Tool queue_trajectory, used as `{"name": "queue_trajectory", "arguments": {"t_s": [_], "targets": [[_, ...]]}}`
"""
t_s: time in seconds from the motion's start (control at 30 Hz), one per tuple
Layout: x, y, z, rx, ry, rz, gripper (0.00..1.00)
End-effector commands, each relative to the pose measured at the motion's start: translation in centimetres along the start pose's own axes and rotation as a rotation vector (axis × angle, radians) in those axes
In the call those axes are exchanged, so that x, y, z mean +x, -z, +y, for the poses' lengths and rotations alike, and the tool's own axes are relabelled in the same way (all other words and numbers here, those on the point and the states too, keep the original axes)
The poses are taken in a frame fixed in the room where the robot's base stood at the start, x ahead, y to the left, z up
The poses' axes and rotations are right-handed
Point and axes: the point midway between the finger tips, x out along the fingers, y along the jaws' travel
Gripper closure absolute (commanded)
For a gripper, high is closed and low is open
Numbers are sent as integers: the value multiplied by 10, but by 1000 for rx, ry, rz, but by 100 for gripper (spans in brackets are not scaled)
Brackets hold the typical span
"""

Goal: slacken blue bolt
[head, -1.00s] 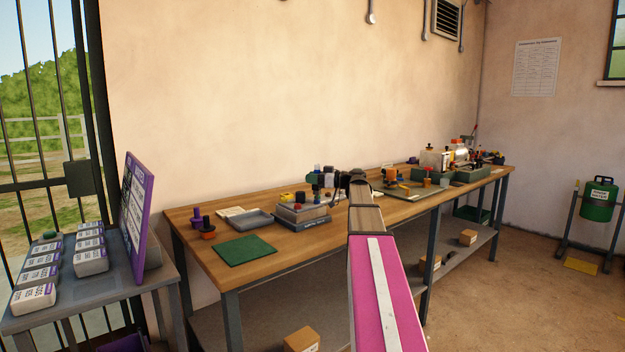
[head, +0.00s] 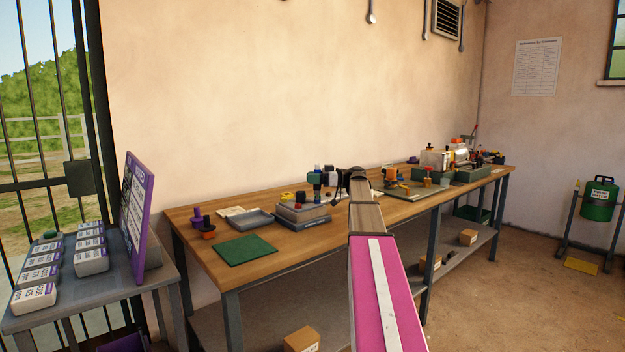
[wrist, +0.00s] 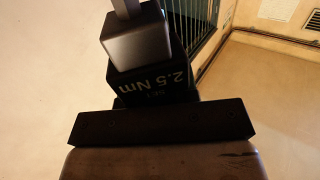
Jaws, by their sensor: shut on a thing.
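My gripper (head: 343,177) is at the end of my pink arm, above the middle of the long workbench, and reaches left over a stacked grey box. In the wrist view a black block-shaped tool (wrist: 152,78) marked "SET 2.5 Nm", upside down, is held in my gripper. A grey block (wrist: 137,42) with a thin shaft lies beyond its label. The fingertips are not clearly seen. In the head view a small dark upright piece (head: 317,191) shows just left of my gripper, by the grey box (head: 302,213). I cannot make out a blue bolt in either view.
The wooden workbench (head: 208,258) carries a green mat (head: 246,249), a grey tray (head: 253,219), purple and orange knobs, and crowded small equipment at right. A side table (head: 90,293) with white labelled boxes and an upright purple-edged board stands at left. The bench's front left is mostly clear.

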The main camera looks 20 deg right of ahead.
Motion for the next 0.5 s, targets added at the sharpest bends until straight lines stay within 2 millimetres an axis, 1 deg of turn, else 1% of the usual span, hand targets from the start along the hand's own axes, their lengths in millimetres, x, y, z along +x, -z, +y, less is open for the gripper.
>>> {"name": "queue_trajectory", "arguments": {"t_s": [0.13, 0.17, 0.2, 0.23, 0.27, 0.5], "targets": [[0, 0, 1, 0, 18, 0, 100], [0, 0, 1, 0, 29, 0, 69], [0, 0, -1, 0, 26, 0, 56], [0, 0, -1, 0, 26, 0, 46], [0, 0, -1, 0, 25, 0, 43], [0, 0, -1, 0, 24, -1, 43]]}}
